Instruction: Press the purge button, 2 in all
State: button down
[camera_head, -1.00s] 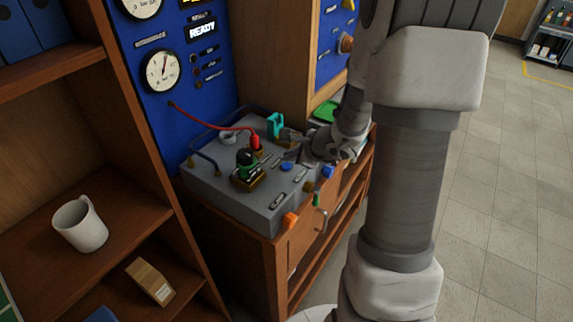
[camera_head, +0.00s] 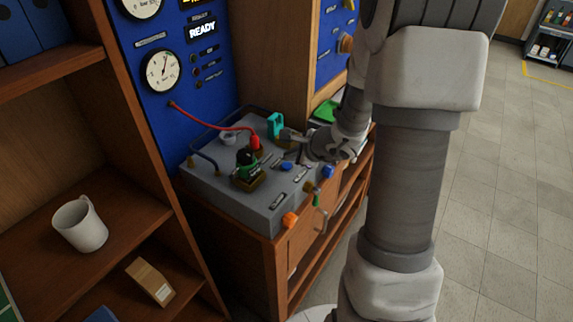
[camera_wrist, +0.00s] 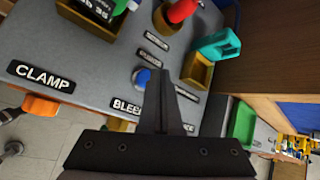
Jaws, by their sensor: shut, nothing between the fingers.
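A round blue button (camera_head: 287,167) sits on top of the grey bench unit (camera_head: 225,182). It also shows in the wrist view (camera_wrist: 141,77), just left of my fingers. I cannot read a purge label; one label by the fingers is partly hidden. My gripper (camera_head: 286,134) is shut and empty, above the unit and beyond the button in the head view. In the wrist view my gripper (camera_wrist: 160,74) points at the panel, its fingers together beside the button. Contact with the button is not visible.
The display (camera_head: 202,29) reads READY.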

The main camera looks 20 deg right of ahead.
aim_at(290, 167)
jog(key=shift+f, duration=0.2)
jog(key=shift+f+b, duration=0.3)
jog(key=shift+b, duration=0.4)
jog(key=shift+f+b, duration=0.45)
jog(key=shift+b, duration=0.2)
dwell(0.4)
jog(key=shift+r, duration=0.1)
jog(key=shift+r+p, duration=0.65)
jog(key=shift+r, duration=0.15)
jog(key=shift+r+p, duration=1.9)
jog(key=shift+r, duration=0.6)
